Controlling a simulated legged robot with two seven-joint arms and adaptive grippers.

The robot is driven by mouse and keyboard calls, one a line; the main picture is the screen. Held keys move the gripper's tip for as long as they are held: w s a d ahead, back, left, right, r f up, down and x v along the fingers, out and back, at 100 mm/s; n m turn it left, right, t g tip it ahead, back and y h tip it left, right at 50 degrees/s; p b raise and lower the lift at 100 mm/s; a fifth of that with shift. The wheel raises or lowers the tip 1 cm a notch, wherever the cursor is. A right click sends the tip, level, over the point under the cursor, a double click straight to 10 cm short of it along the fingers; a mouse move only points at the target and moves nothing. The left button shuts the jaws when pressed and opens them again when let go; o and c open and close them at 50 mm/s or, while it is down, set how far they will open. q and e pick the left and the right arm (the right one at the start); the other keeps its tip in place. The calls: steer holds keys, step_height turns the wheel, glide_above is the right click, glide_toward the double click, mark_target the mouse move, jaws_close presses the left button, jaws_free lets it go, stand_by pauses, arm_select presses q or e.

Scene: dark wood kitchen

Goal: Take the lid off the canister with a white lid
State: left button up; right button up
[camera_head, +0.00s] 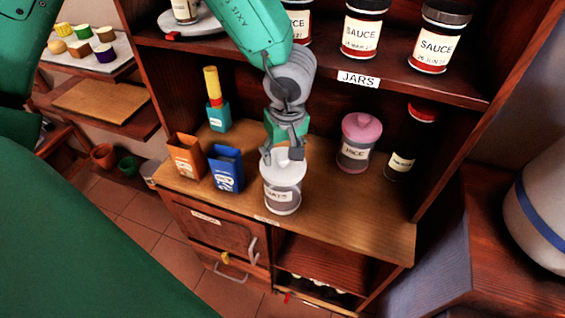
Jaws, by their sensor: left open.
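The canister (283,198) with a white lid (284,172) stands upright on the wooden counter, near its front edge. A label on its glass side is partly readable. My left gripper (283,158) is right above the lid, fingers pointing down, one at each side of the lid's top middle. It is open, and the fingers partly hide the lid and its knob. I cannot tell whether the fingers touch the lid. The lid sits on the canister. My right gripper is not in view.
A canister with a pink lid (361,130) and a red-capped bottle (410,143) stand to the right. An orange box (186,157) and a blue box (226,168) stand to the left. Sauce jars (362,29) line the shelf above. Counter at front right is clear.

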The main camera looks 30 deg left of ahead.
arm_select(q)
steer(key=shift+w+f, duration=0.15)
steer(key=shift+f, duration=0.7)
steer(key=c, duration=1.1)
steer(key=shift+r, duration=0.1)
